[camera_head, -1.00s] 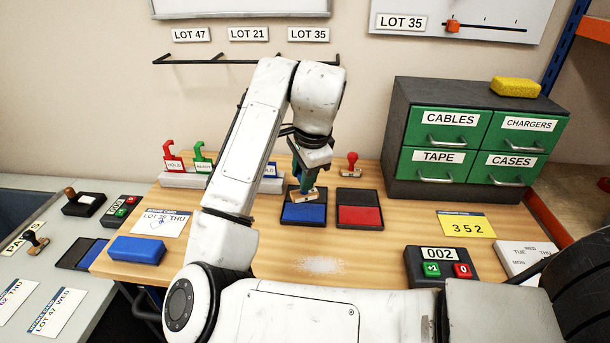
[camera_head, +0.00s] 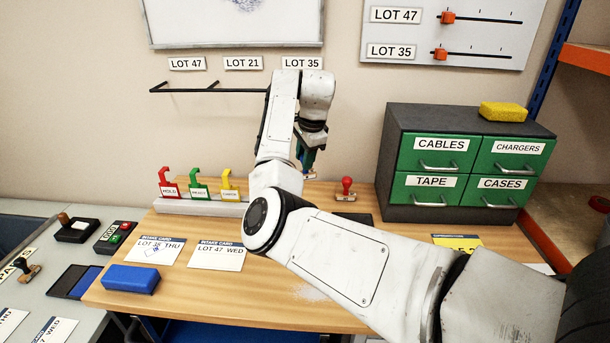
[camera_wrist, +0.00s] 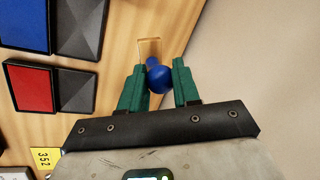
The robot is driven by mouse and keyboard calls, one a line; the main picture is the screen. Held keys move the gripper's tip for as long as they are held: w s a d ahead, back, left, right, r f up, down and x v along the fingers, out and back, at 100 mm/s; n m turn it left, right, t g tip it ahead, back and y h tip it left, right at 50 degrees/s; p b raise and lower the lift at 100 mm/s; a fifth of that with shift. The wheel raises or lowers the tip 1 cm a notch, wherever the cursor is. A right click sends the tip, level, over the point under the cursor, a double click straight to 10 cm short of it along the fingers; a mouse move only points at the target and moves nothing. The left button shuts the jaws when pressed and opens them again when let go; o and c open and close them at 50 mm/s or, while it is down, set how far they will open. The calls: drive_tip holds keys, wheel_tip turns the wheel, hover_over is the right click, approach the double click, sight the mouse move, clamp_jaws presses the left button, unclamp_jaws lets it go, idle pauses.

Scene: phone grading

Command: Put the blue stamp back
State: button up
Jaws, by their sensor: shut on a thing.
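The blue stamp shows its round blue knob (camera_wrist: 159,79) and pale wooden base (camera_wrist: 150,48) in the wrist view. My gripper (camera_wrist: 157,72) is shut on it, with a green finger on each side of the knob. In the head view my gripper (camera_head: 308,160) is behind my arm near the back of the table, with the stamp's base (camera_head: 310,176) below it. I cannot tell if the base touches the table. The blue ink pad (camera_wrist: 24,25) and red ink pad (camera_wrist: 30,88) are left of the stamp in the wrist view. My arm hides the blue pad in the head view.
A red stamp (camera_head: 347,189) stands upright right of my gripper. Green drawers (camera_head: 389,150) stand at the back right. A rack with red, green and yellow pieces (camera_head: 200,206) is at the back left.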

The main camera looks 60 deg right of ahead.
sight(305, 174)
wheel_tip(305, 174, down, 6)
drive_tip(key=shift+a+f+p, duration=0.1)
drive_tip(key=shift+f+p, duration=0.1)
drive_tip(key=shift+p, duration=0.4)
drive_tip(key=shift+w+d+f, duration=0.1)
drive_tip(key=shift+d+f, duration=0.15)
drive_tip(key=shift+f, duration=0.05)
drive_tip(key=o, duration=0.9)
drive_tip(key=shift+f, duration=0.1)
drive_tip(key=shift+c, duration=0.2)
drive_tip(key=v, duration=1.2)
drive_tip(key=shift+b, duration=0.45)
